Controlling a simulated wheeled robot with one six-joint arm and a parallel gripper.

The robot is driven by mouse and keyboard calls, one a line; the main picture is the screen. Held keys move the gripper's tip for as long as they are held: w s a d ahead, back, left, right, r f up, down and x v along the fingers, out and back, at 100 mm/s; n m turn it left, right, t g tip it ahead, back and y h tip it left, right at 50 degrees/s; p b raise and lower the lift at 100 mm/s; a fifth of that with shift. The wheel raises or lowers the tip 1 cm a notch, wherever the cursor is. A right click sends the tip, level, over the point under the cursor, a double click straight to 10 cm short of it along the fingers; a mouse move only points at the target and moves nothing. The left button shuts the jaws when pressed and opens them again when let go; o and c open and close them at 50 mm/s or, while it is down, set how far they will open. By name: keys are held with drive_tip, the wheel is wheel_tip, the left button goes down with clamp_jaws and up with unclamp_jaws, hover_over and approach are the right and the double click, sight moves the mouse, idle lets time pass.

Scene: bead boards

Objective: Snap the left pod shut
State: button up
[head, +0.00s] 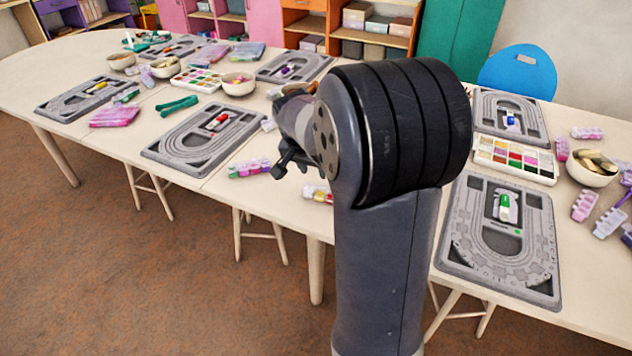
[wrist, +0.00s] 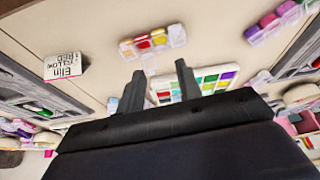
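My gripper (wrist: 160,68) is open and empty, its two dark fingers apart, in the wrist view. In the head view my gripper (head: 288,160) is partly hidden by my arm, above the table. A clear pod with red and yellow contents (wrist: 153,41) lies beyond the fingertips; it also shows in the head view (head: 318,194), partly behind my arm. A clear flap seems to extend from it toward the fingers. A pink, purple and green pod (head: 250,168) lies left of it in the head view and at top right in the wrist view (wrist: 275,21).
Grey bead boards (head: 170,148) and (head: 461,243) lie on either side. A bead palette (wrist: 163,96) lies behind the fingers, partly hidden. A name card (wrist: 63,65) reads upside down in the wrist view. Bare tabletop surrounds the red and yellow pod.

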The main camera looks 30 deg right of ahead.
sight(319, 187)
drive_tip(key=x, duration=0.8)
drive_tip(key=shift+f, duration=0.1)
clamp_jaws()
